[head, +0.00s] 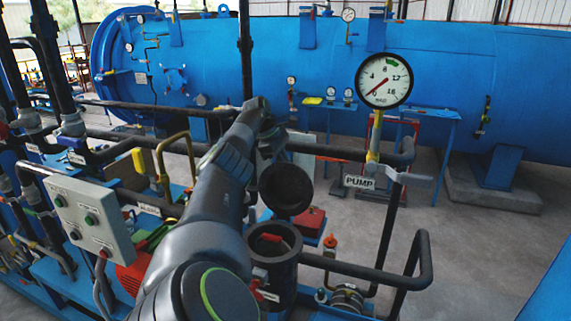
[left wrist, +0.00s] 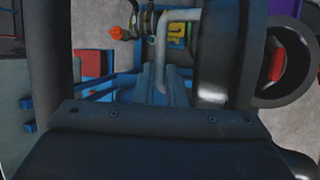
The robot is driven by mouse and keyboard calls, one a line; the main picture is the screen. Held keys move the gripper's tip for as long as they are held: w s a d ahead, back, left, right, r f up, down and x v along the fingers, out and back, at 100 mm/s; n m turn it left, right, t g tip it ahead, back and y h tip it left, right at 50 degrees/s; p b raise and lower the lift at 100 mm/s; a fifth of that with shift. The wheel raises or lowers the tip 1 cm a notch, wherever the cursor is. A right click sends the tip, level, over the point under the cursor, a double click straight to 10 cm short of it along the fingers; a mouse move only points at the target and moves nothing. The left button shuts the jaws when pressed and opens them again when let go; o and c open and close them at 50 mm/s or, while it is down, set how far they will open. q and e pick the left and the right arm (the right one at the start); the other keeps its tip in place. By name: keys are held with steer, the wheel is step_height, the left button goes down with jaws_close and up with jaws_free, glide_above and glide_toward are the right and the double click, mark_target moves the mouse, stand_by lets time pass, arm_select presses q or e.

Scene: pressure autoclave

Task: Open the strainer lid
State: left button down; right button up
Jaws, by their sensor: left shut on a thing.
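The strainer (head: 272,265) is a black open cylinder at the lower middle of the head view. Its round black lid (head: 285,190) stands raised above the mouth, tilted well up. Something red shows inside the strainer body. In the left wrist view the strainer mouth (left wrist: 302,82) is at the right edge, with the lid (left wrist: 220,60) seen nearly edge-on beside it. My left gripper (left wrist: 165,85) is shut on the lid, close beside it; the exact grip point is hard to see. In the head view my arm largely hides the gripper. My right gripper is in neither view.
Black piping (head: 370,270) runs right of the strainer. A grey control box (head: 90,215) is at left. A large blue autoclave (head: 300,50) spans the back.

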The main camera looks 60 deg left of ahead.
arm_select(q)
steer(key=c, duration=1.8)
jaws_free()
steer(key=shift+a+r, duration=0.25)
steer(key=shift+a, duration=0.1)
steer(key=shift+o, duration=1.3)
steer(key=shift+w+a+f, duration=0.1)
steer(key=shift+w+f, duration=0.05)
steer(key=shift+o, duration=0.3)
steer(key=shift+f, duration=0.2)
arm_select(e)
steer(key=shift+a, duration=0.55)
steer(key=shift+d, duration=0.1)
